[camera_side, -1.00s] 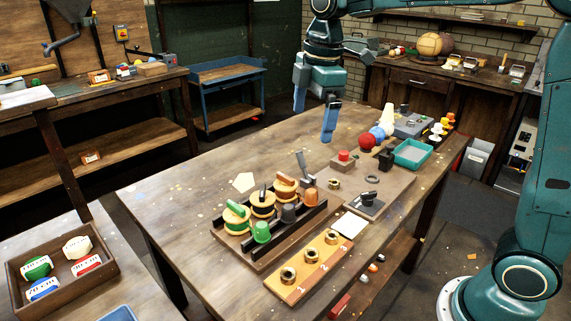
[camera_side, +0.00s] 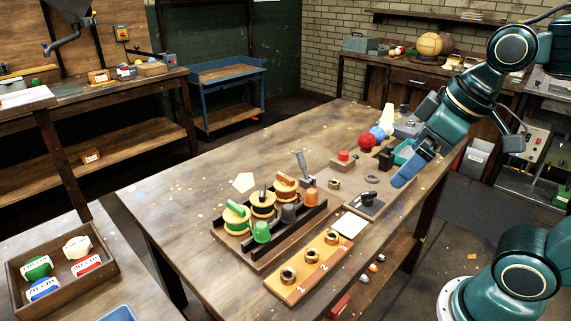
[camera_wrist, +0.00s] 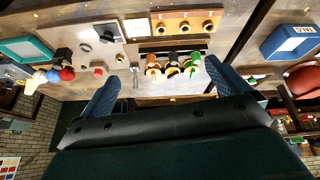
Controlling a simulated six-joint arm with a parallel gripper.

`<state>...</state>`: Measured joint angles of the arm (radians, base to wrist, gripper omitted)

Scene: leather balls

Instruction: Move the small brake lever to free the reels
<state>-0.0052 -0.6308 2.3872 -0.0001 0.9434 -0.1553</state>
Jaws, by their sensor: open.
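The wooden reels (camera_side: 262,203) sit in a dark rack on the bench, with coloured handles and cups; they also show in the wrist view (camera_wrist: 153,68). An upright grey lever (camera_side: 302,164) stands just behind the rack; it also shows in the wrist view (camera_wrist: 135,76). A black knob-like lever (camera_side: 369,196) sits on a grey plate to the right. I cannot tell for sure which is the brake lever. My gripper (camera_side: 396,174) is open and empty, tilted above the bench's right side, apart from both levers. Its blue fingers frame the wrist view (camera_wrist: 162,72).
A board with several brass rings (camera_side: 308,267) lies in front of the rack. A red button block (camera_side: 343,158) stands behind the plate. Red and blue balls (camera_side: 367,142), a white cone and a teal tray (camera_side: 404,152) are near my gripper. The bench's left part is clear.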

